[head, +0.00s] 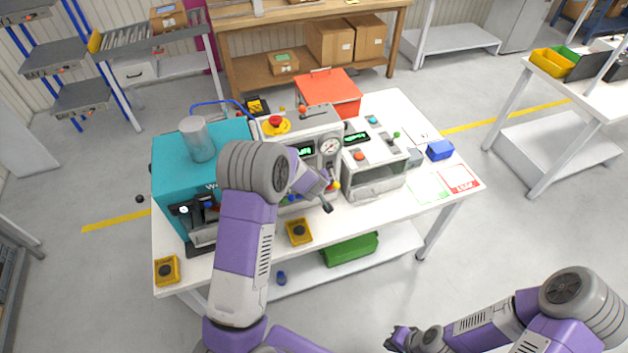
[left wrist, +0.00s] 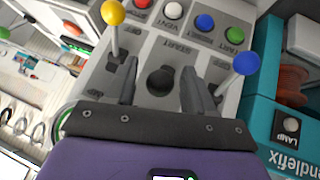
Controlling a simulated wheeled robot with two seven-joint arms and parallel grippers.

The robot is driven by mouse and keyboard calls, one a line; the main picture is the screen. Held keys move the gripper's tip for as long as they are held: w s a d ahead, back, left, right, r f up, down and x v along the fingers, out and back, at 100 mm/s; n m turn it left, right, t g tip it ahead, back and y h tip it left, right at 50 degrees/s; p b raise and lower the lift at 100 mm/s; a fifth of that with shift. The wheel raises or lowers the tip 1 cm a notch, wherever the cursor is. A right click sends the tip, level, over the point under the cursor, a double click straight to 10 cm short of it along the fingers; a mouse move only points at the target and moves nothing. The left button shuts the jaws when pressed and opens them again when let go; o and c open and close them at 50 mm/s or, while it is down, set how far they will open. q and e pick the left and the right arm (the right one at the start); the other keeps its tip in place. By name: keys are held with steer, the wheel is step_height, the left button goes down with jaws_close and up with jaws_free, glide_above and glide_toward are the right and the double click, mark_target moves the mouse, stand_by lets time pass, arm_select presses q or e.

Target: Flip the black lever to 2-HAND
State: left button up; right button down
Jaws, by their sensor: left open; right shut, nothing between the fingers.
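In the left wrist view the black lever shows as a dark round knob (left wrist: 160,81) on a grey panel (left wrist: 150,50), between the levers with a yellow ball (left wrist: 113,13) and a blue ball (left wrist: 245,62). The panel is seen upside down. My left gripper (left wrist: 160,67) is open, one finger on each side of the knob, with gaps showing; I cannot tell whether either finger touches it. The lever's shaft and position label are not readable. In the head view my left arm largely hides the panel. My right gripper (head: 398,338) is shut and empty, low and away from the table.
Red, white, blue and green buttons line the panel. A teal machine (head: 178,190) stands left of it and a grey-white box machine (head: 372,178) right. Yellow button boxes (head: 299,232) sit along the table's front edge. A blue block (head: 440,150) lies at the right.

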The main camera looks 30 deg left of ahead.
arm_select(q)
steer(key=v, duration=0.7)
steer(key=shift+s+r+p, duration=0.2)
steer(key=shift+p, duration=0.25)
steer(key=s+d+f+m+g+h+b, duration=0.1)
steer(key=s+d+f+b, duration=0.15)
steer(key=f, duration=0.45)
steer(key=s+d+f+m+g+h+b, duration=0.1)
steer(key=s+d+f+b, duration=0.2)
steer(key=f, duration=0.4)
steer(key=s+d+f+m+g+h+b, duration=0.1)
steer(key=s+f+b, duration=0.2)
steer(key=s+f, duration=0.3)
steer(key=s+d+f+m+g+h+b, duration=0.1)
steer(key=s+d+f+g+h+b, duration=0.1)
steer(key=s+d+f+b, duration=0.2)
steer(key=s+d+f+m+g+h+b, duration=0.2)
steer(key=s+d+f+b, duration=0.2)
steer(key=s+d+f, duration=0.3)
steer(key=s+f, duration=0.5)
steer(key=shift+d+m, duration=0.3)
steer(key=shift+d, duration=0.1)
steer(key=shift+w+f, duration=0.1)
steer(key=shift+c, duration=0.3)
